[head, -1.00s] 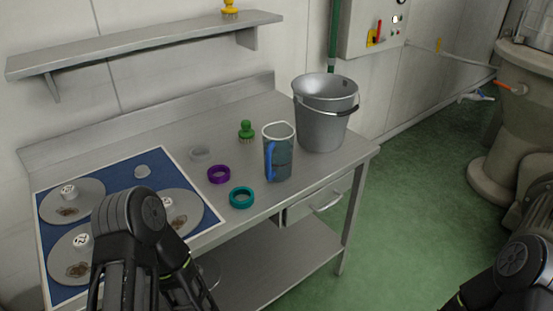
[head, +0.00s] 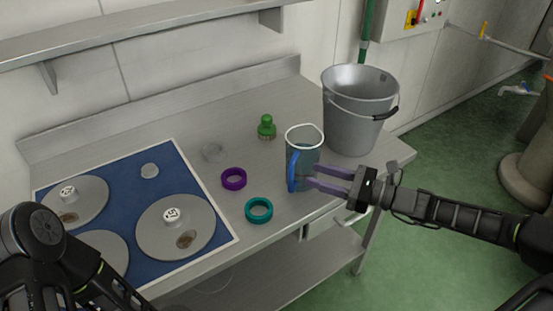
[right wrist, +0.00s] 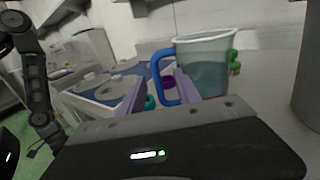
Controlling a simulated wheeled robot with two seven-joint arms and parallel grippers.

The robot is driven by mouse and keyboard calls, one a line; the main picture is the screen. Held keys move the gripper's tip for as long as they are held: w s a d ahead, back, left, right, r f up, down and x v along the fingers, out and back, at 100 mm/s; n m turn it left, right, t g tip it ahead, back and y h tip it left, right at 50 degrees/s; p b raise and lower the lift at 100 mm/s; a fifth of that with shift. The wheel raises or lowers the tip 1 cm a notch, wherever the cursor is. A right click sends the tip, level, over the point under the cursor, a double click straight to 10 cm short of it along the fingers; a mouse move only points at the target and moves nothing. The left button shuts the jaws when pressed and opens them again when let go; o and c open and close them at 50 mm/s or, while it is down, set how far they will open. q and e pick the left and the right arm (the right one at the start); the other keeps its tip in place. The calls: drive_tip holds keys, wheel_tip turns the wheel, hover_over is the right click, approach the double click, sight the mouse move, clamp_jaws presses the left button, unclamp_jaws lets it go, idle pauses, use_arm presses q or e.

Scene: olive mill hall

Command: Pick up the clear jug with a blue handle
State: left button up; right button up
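The clear jug (head: 305,151) with a blue handle (head: 293,170) stands upright on the metal table near its front edge. It also shows in the right wrist view (right wrist: 207,66), with its handle toward the left. My right gripper (head: 311,175) reaches in from the right, with its two purple fingers pointing at the jug beside the handle. In the right wrist view the fingers (right wrist: 158,88) are spread apart, and the handle appears in the gap between them. I cannot tell whether a finger touches the jug. Parts of my left arm show at lower left, its gripper out of view.
A metal bucket (head: 354,135) stands close behind and right of the jug. A blue board (head: 117,179) with grey discs covers the table's left.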

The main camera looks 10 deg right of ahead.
sight(290, 190)
drive_tip(key=shift+s+a+r, duration=0.1)
drive_tip(key=shift+s+r, duration=0.05)
drive_tip(key=shift+s, duration=0.2)
drive_tip(key=shift+x, duration=1.25)
drive_tip(key=shift+p+x, duration=0.75)
drive_tip(key=shift+x, duration=1.9)
drive_tip(key=shift+s, duration=0.15)
clamp_jaws()
